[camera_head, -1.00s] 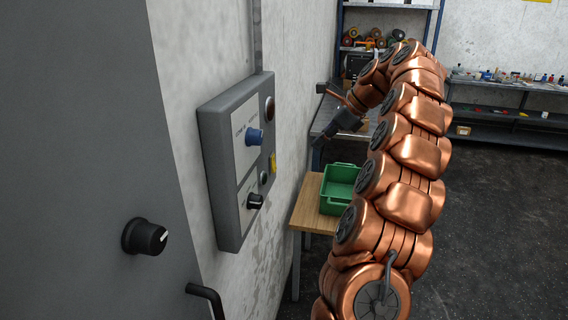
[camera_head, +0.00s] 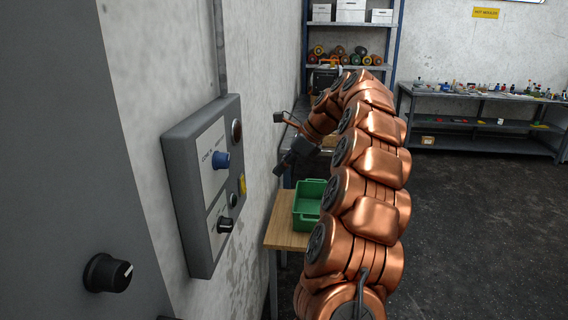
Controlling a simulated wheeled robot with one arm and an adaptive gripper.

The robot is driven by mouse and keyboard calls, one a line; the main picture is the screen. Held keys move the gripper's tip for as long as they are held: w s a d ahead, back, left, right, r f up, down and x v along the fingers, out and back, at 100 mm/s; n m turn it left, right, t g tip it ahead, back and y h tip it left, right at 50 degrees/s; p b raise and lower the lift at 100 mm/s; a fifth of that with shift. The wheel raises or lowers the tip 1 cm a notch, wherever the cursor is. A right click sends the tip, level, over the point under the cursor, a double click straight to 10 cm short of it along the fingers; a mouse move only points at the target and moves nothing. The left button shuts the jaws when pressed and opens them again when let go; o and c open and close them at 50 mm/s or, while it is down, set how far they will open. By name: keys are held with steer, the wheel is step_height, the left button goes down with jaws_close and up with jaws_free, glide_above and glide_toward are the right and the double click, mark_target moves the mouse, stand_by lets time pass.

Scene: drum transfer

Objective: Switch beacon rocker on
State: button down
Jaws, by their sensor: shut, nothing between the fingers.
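A grey control panel (camera_head: 178,205) is mounted on the wall at the left. It carries a blue knob (camera_head: 221,160), a black knob (camera_head: 225,225), a small round control (camera_head: 234,199), a dark red round lamp or button (camera_head: 236,132) and a yellow piece (camera_head: 242,185) at its right edge. I cannot tell which part is the beacon rocker. My gripper (camera_head: 282,168) is shut and empty, to the right of the panel and apart from it. Its fingertips are small and dark in this view.
A grey cabinet with a black knob (camera_head: 107,273) stands close at the left. A green crate (camera_head: 307,215) sits on a wooden table (camera_head: 285,235) below my gripper. Shelves (camera_head: 350,58) and a long bench (camera_head: 480,96) stand behind. The dark floor at right is clear.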

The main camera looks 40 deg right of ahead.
mark_target(243, 184)
steer(key=w+a+f+p, duration=0.3)
steer(key=w+a+f, duration=0.2)
steer(key=w+f, duration=0.1)
steer(key=shift+a, duration=0.2)
stand_by(0.4)
steer(key=shift+f, duration=0.1)
steer(key=shift+w+a+t, duration=0.15)
steer(key=shift+t, duration=0.15)
stand_by(0.3)
